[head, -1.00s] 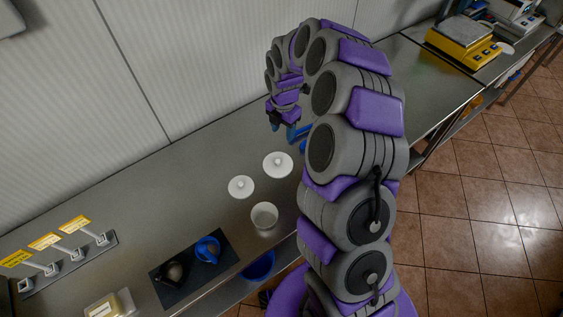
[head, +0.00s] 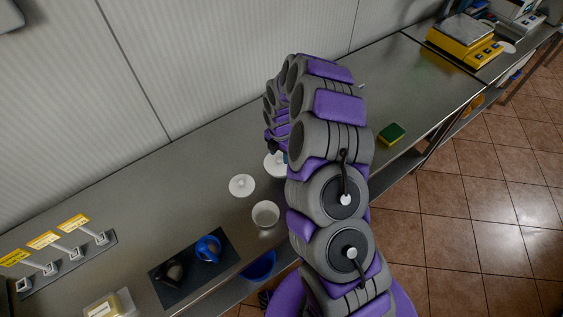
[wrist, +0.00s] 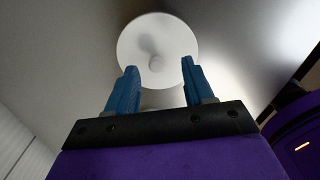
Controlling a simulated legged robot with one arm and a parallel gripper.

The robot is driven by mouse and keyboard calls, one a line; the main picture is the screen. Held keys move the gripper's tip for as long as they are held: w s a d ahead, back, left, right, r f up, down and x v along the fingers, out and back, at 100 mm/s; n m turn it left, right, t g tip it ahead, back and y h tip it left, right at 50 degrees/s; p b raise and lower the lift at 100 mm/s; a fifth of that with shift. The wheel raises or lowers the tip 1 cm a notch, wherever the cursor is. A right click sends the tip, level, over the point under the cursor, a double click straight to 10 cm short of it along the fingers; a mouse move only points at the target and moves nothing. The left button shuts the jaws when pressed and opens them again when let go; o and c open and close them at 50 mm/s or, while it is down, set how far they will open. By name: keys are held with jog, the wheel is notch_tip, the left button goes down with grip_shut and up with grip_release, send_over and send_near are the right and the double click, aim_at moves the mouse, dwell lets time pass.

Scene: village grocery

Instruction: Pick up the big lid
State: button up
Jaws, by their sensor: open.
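My gripper (wrist: 155,80) has two blue fingers spread apart with nothing held. It is just above the big lid; the exact height is hard to judge. In the head view my arm mostly hides the gripper.
A dark tray (head: 168,293) holds a blue cup (head: 208,248) and a dark round item. A green and yellow sponge (head: 392,133) lies to the right. A wall runs along the back.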

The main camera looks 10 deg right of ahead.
aim_at(281, 159)
jog(key=a+f, duration=0.2)
jog(key=f, duration=0.1)
jog(key=shift+f, duration=0.15)
jog(key=shift+d, duration=0.8)
jog(key=shift+c, duration=0.4)
jog(key=shift+d, duration=0.4)
jog(key=c, duration=0.3)
jog(key=shift+a, duration=0.1)
jog(key=shift+c, duration=0.7)
jog(key=shift+a, duration=0.8)
grip_shut()
